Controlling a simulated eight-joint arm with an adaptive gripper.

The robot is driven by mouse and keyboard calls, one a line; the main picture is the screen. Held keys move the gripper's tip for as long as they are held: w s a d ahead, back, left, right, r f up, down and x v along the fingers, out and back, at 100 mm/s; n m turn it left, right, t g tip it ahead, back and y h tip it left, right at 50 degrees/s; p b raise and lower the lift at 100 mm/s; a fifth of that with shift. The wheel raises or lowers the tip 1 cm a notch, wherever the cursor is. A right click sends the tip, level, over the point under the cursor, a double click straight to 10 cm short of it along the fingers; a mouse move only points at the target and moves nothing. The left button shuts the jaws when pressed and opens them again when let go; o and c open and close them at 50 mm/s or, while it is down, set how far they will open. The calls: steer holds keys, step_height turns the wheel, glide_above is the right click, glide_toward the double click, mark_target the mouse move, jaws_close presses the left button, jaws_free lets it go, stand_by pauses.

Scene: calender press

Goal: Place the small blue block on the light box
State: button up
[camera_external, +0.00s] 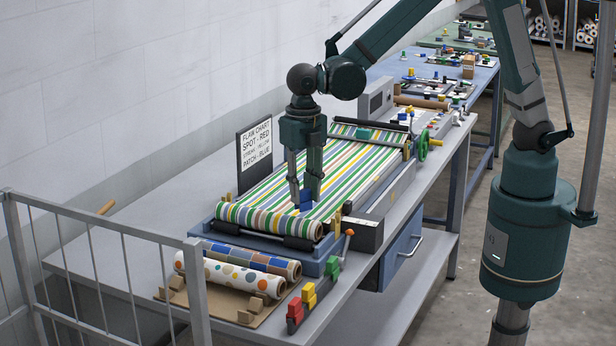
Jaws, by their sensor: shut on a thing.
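My gripper (305,203) points down over the striped cloth (270,195) on the press. It is shut on a small blue block (304,207), which shows low between the two fingertips. The fingers partly hide the block. I cannot tell whether the block touches the cloth. No box is clearly marked as the light box. A grey box with a pale panel (376,100) stands at the far end of the press, beyond my gripper.
A flaw chart (255,148) stands left of the cloth. Patterned rolls (230,276) lie at the near end. Coloured blocks (309,295) stand at the bench's near right edge. A green handwheel (422,145) is on the right. The bench's left side is mostly clear.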

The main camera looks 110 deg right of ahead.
steer(key=s+d+r+m, duration=0.1)
steer(key=s+d+m, duration=0.25)
steer(key=d, duration=0.55)
steer(key=s+d+r+m, duration=0.1)
steer(key=s+d+m, duration=0.1)
steer(key=s+d, duration=0.45)
steer(key=r+m, duration=0.2)
steer(key=m, duration=0.5)
glide_above(338, 177)
steer(key=shift+f, duration=0.1)
steer(key=shift+a+f+p, duration=0.1)
steer(key=shift+f+p, duration=0.2)
steer(key=shift+f, duration=2.6)
steer(key=shift+f, duration=0.15)
steer(key=shift+f, duration=1.95)
steer(key=shift+f, duration=0.2)
